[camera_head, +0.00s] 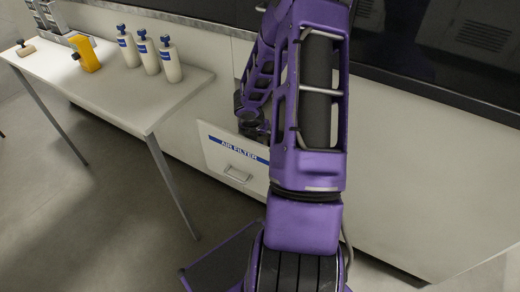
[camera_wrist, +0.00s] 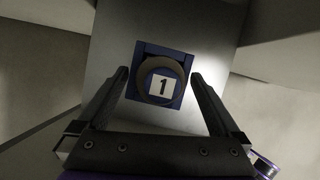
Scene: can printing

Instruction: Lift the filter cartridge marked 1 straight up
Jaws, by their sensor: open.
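The filter cartridge marked 1 (camera_wrist: 161,86) shows in the wrist view as a round dark ring around a white label with a black 1. It sits in a blue square socket (camera_wrist: 146,53) in a grey surface. My gripper (camera_wrist: 159,78) is open, with one finger to the left and one to the right of the cartridge. Gaps show between the fingers and the cartridge, and nothing is held. In the head view my arm hides the cartridge, and my fingertips cannot be made out.
In the head view a white panel labelled AIR FILTER (camera_head: 238,160) with a handle is left of my arm. A table (camera_head: 140,105) at left bears several white bottles with blue caps (camera_head: 148,55) and a yellow device (camera_head: 84,54). Floor is free in front of the table.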

